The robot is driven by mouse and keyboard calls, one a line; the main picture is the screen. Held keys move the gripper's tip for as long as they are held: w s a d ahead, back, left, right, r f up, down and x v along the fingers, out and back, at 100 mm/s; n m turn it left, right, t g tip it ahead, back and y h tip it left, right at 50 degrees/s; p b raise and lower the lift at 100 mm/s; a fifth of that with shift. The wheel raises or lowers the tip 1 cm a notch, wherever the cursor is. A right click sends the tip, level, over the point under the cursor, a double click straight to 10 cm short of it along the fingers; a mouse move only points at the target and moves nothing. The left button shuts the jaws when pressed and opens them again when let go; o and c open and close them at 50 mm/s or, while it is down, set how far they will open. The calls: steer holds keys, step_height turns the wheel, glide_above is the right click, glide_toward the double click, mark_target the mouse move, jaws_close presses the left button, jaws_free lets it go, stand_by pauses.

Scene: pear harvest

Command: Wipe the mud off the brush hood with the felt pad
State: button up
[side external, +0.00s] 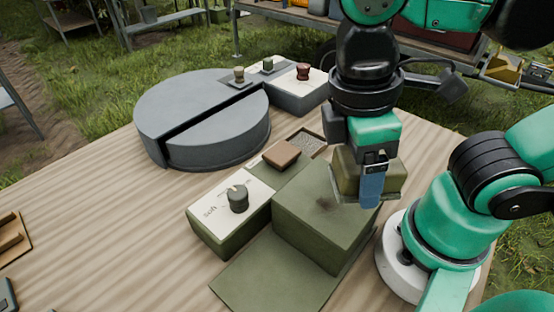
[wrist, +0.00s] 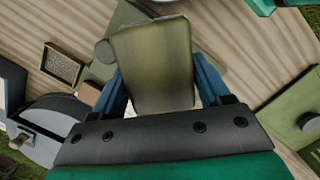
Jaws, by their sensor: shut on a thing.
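My gripper (side external: 371,186) is shut on a thick khaki pad, which I take as the felt pad (side external: 345,172). In the wrist view the pad (wrist: 153,62) sits between the two blue fingers. A green box (side external: 312,228), seemingly the brush hood, stands below it. A faint dark smudge (side external: 327,203) marks the box's top, near the pad's lower left. The pad is over the box's back right part; I cannot tell whether they touch. In the wrist view the pad hides most of the box.
Left of the green box is a box marked "soft" (side external: 211,226) with a dark knob (side external: 238,198). Behind are a brown block (side external: 282,153) and a gravel tray (side external: 319,136). A slotted grey drum (side external: 219,150) stands back left.

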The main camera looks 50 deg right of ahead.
mark_target(346, 220)
steer(key=shift+f, duration=2.75)
steer(key=shift+f, duration=1)
